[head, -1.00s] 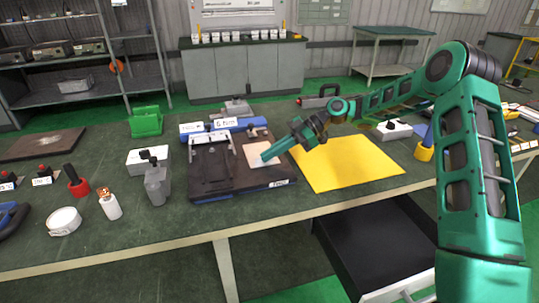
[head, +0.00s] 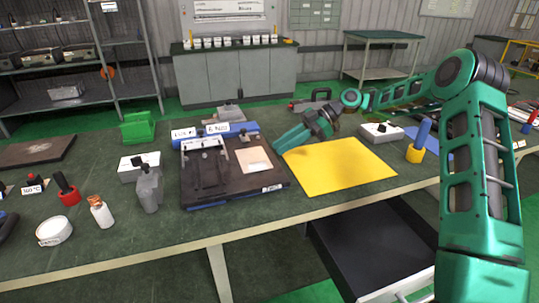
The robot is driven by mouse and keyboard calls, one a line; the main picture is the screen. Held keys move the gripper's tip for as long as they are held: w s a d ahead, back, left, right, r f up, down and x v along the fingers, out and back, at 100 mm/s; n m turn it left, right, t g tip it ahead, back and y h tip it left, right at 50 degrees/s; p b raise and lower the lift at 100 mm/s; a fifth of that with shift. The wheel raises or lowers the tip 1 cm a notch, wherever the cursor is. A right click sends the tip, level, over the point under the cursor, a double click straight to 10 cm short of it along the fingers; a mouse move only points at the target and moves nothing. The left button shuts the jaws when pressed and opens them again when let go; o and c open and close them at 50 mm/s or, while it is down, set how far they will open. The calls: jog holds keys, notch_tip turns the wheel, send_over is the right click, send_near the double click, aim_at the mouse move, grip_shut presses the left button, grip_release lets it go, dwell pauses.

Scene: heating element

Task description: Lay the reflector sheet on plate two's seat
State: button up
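A pale, pinkish square sheet (head: 254,160), which looks like the reflector sheet, lies flat on the right part of a dark plate fixture (head: 225,195). A dark framed part (head: 207,172) occupies the fixture's left part. The label on the fixture's front edge is too small to read, so I cannot tell which seat is plate two's. My gripper (head: 280,147) is right of the pale sheet and apart from it in the picture, over the area between the fixture and a yellow mat. Its fingers point left and down. I see nothing held, but their gap is not clear.
The yellow mat (head: 340,165) lies right of the fixture. Blue labelled items (head: 231,129) stand behind it. A grey bottle-like tool (head: 149,190), a white bottle (head: 101,212) and a white round dish (head: 54,231) stand left. The table front is clear.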

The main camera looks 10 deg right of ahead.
jog(key=shift+v, duration=2)
jog(key=s+d+r+m+t+h, duration=0.1)
jog(key=s+d+m+h, duration=0.4)
jog(key=s+d+m, duration=0.4)
jog(key=s+d+m+t+h, duration=0.1)
jog(key=s+d+m+h, duration=0.5)
jog(key=s, duration=0.6)
jog(key=s+d+m, duration=0.3)
jog(key=s+m, duration=0.1)
jog(key=s, duration=0.4)
jog(key=s+d+m, duration=0.2)
jog(key=s+m, duration=0.1)
jog(key=s, duration=0.5)
jog(key=s+d+f+m, duration=0.1)
jog(key=s+d+m, duration=0.2)
jog(key=s, duration=0.5)
jog(key=shift+d+m+h, duration=0.4)
jog(key=shift+m, duration=0.4)
jog(key=shift+w+f, duration=0.1)
jog(key=shift+w, duration=0.1)
